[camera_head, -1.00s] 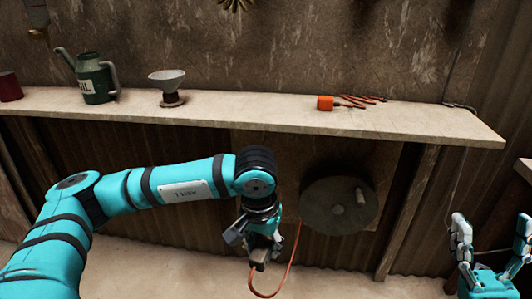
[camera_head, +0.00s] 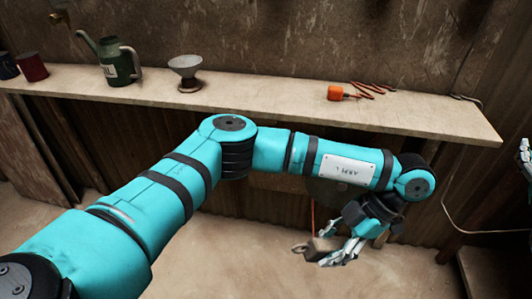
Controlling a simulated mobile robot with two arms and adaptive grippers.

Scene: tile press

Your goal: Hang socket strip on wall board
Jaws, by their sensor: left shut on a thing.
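My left gripper (camera_head: 345,249) is shut on a small grey block with a ring-like end, which looks like the socket strip (camera_head: 320,246). It is held low, in front of and below the shelf, above the floor. The fingers cover part of it, and an orange cord (camera_head: 313,217) rises from near it. My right gripper (camera_head: 526,158) shows only as pale fingertips at the right edge; its jaw state cannot be seen. No wall board can be told for certain; my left arm hides much of the area under the shelf.
A round reel (camera_head: 325,190) under the shelf is mostly hidden by my arm. The front floor looks clear.

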